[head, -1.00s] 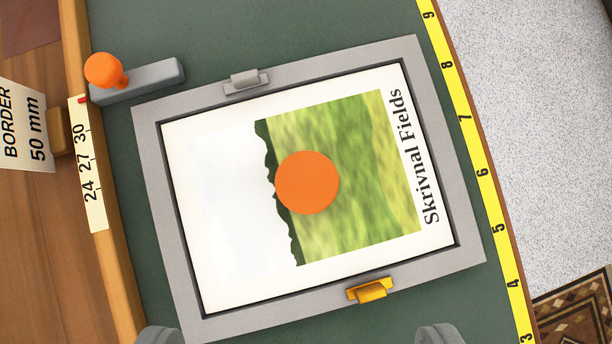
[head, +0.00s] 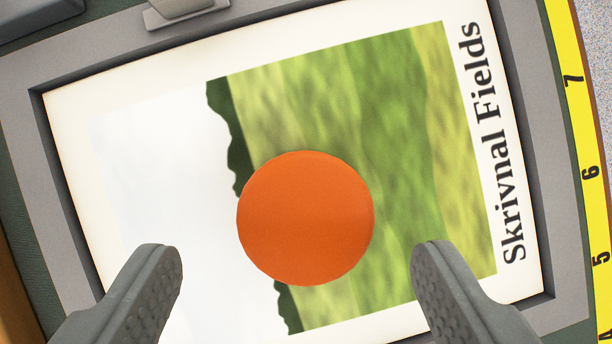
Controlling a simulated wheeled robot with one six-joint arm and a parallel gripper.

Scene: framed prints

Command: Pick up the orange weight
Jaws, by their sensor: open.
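The orange weight (head: 305,218) shows as a round orange disc from above. It rests on the print (head: 400,130), a landscape with the words "Skrivnal Fields", inside a grey frame. My gripper (head: 297,255) is open, with one finger at the lower left and one at the lower right. The weight lies between and slightly ahead of the fingertips in the picture, with clear space on both sides. No contact shows. The height of the fingers above the print is hard to tell.
The grey frame (head: 568,215) surrounds the print with a raised rim. A grey clip (head: 185,10) sits on its top edge. A yellow ruler strip (head: 590,170) runs along the right. A grey block (head: 35,15) is at the top left corner.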

